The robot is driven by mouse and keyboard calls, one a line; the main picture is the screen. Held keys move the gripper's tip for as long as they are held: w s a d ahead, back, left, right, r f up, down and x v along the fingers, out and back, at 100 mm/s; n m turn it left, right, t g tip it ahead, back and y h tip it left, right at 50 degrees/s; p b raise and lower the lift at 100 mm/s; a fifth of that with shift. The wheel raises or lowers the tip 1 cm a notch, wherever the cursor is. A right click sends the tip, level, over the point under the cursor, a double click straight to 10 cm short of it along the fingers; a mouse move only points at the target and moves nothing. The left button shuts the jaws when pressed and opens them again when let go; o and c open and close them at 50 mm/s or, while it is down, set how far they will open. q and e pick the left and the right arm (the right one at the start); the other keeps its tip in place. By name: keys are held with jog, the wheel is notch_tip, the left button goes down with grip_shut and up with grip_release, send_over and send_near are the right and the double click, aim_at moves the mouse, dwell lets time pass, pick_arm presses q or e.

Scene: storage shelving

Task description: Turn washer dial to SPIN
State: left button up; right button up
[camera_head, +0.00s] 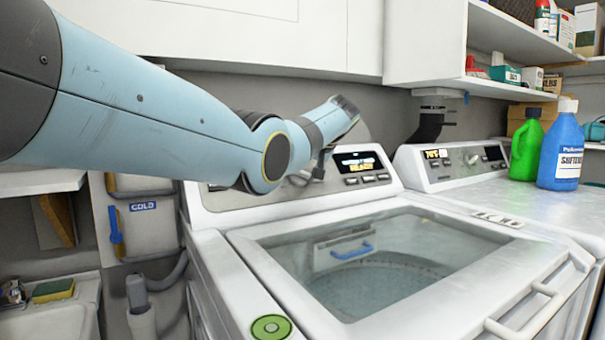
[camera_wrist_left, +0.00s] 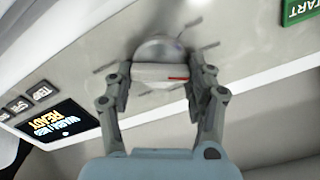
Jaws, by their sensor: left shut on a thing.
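The washer (camera_head: 380,270) stands in the middle of the head view, with its glass lid closed. Its control panel has a lit display (camera_head: 357,163) and buttons. The dial (camera_wrist_left: 160,72) shows in the left wrist view as a round silver knob with a red pointer mark, between the fingers. Short tick marks surround it on the panel. My left gripper (camera_wrist_left: 160,85) is shut on the dial, with a finger on each side. In the head view my left arm hides most of the dial. The tick labels cannot be read. My right gripper is not in view.
A green START button (camera_wrist_left: 299,12) lies near the dial. A second machine (camera_head: 460,165) stands at the right, with a green bottle (camera_head: 526,148) and a blue softener bottle (camera_head: 562,150) on top. Stocked shelves (camera_head: 515,88) hang above. A sink (camera_head: 62,310) is at lower left.

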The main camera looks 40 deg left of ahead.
pick_arm(q)
jog(key=n+b, duration=0.1)
jog(key=n, duration=0.4)
jog(key=shift+s+f+n, duration=0.1)
jog(key=shift+f+n, duration=0.05)
jog(key=shift+n, duration=0.15)
jog(key=n+b, duration=0.2)
jog(key=n, duration=0.2)
jog(key=shift+s+n, duration=0.1)
jog(key=shift+n, duration=1.1)
jog(key=o, duration=1.2)
jog(key=shift+c, duration=0.2)
jog(key=v, duration=1.2)
